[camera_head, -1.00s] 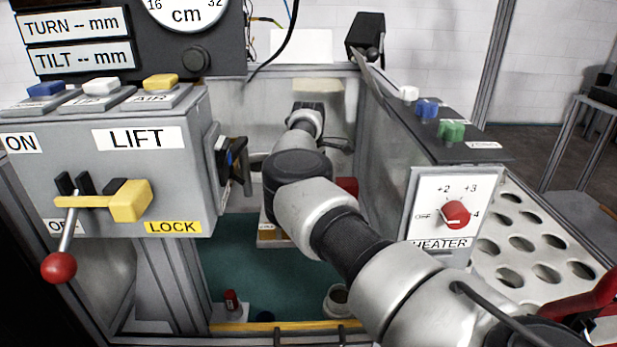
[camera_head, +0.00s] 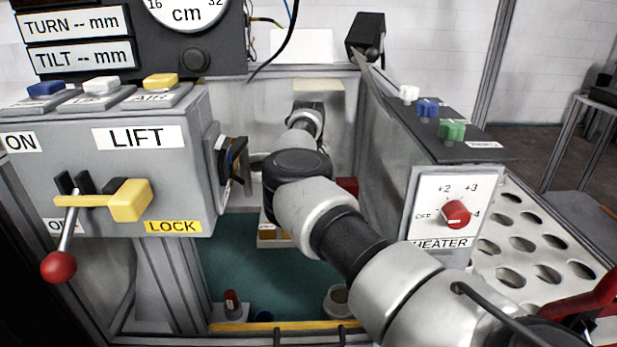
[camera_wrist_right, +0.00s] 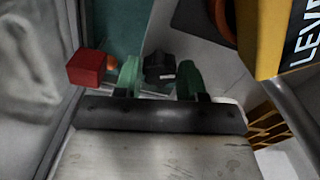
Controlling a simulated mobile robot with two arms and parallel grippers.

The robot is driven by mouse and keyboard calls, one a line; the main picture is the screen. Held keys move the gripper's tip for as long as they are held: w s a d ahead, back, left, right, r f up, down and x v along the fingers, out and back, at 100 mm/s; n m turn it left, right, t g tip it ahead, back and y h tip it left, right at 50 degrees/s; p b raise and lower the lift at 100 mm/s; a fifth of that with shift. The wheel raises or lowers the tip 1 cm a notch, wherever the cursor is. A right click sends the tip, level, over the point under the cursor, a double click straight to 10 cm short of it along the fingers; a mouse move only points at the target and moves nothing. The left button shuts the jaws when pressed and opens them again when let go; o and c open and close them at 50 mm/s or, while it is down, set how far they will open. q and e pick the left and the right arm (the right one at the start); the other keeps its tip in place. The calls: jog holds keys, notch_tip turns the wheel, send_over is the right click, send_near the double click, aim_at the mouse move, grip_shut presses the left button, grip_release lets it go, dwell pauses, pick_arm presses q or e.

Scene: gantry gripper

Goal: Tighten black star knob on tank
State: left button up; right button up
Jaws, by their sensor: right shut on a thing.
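The black star knob (camera_wrist_right: 159,66) shows in the right wrist view between the green fingers of my right gripper (camera_wrist_right: 158,76). The fingers are shut on it, one on each side. A small pale mark shows on the knob. In the head view my right arm reaches from the lower right into the tank (camera_head: 220,285), and its far end is near the back wall. The knob cannot be made out in the head view. My left gripper is in neither view.
A red block (camera_wrist_right: 86,67) is left of the fingers in the wrist view, and a yellow part (camera_wrist_right: 262,35) is at the upper right. The lift box (camera_head: 130,175) stands left of the arm, the heater panel (camera_head: 450,205) right. A cup (camera_head: 337,300) is at the tank's front.

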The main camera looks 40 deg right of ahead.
jog(key=shift+r+m, duration=0.15)
jog(key=shift+m, duration=0.45)
jog(key=o, duration=0.9)
